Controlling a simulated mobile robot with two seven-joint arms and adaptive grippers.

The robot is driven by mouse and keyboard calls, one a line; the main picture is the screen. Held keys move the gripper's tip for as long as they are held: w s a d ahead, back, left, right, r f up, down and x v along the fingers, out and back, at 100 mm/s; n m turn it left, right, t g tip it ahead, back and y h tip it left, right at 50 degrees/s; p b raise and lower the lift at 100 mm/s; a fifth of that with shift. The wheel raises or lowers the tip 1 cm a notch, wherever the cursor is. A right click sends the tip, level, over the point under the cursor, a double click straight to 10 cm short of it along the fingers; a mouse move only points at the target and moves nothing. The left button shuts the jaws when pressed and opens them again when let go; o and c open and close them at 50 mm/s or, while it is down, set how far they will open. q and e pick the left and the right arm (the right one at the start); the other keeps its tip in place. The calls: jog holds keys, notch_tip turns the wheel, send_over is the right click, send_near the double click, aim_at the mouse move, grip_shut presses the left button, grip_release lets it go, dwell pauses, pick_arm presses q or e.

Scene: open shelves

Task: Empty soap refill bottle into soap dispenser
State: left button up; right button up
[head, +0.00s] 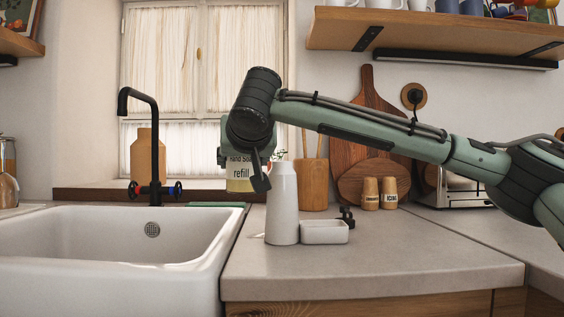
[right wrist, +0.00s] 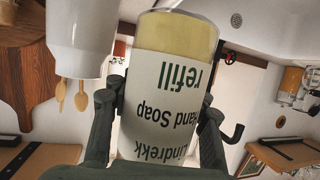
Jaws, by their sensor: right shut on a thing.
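My right gripper (head: 243,162) is shut around the soap refill bottle (head: 239,182), which has a white label reading hand soap refill and a yellow lower part. In the head view it is upright and raised above the counter, left of the soap dispenser (head: 282,208). The dispenser is a white bottle with a narrower neck and no pump on it, standing on the counter. In the right wrist view, which is upside down, the refill bottle (right wrist: 160,110) sits between both fingers (right wrist: 160,98) and the dispenser (right wrist: 75,38) shows beside it, apart. The refill bottle's top is hidden. My left gripper is out of view.
A small white dish (head: 324,233) stands right of the dispenser, with a small black object (head: 347,216) behind it. The sink (head: 110,250) and black faucet (head: 154,140) are left. A utensil holder (head: 313,188) and cutting boards (head: 367,125) stand behind. The front counter is clear.

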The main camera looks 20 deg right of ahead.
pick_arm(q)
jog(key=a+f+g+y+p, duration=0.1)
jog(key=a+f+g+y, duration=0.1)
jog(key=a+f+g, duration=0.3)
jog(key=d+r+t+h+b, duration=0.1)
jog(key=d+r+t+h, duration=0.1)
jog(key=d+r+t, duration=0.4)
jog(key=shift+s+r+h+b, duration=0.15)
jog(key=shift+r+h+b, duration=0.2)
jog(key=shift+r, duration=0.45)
pick_arm(e)
jog(key=shift+s+a+r+m+g+y, duration=0.2)
jog(key=shift+a+r+m+g+y, duration=0.25)
jog(key=shift+m+y, duration=1.25)
jog(key=shift+s+a+r+m+g+y, duration=0.25)
jog(key=shift+a+m+g+y, duration=0.4)
jog(key=shift+m+y, duration=1.05)
jog(key=shift+s+a+r+m+g+y, duration=0.1)
jog(key=shift+a+r+m+g+y, duration=0.45)
jog(key=shift+m+y, duration=1.1)
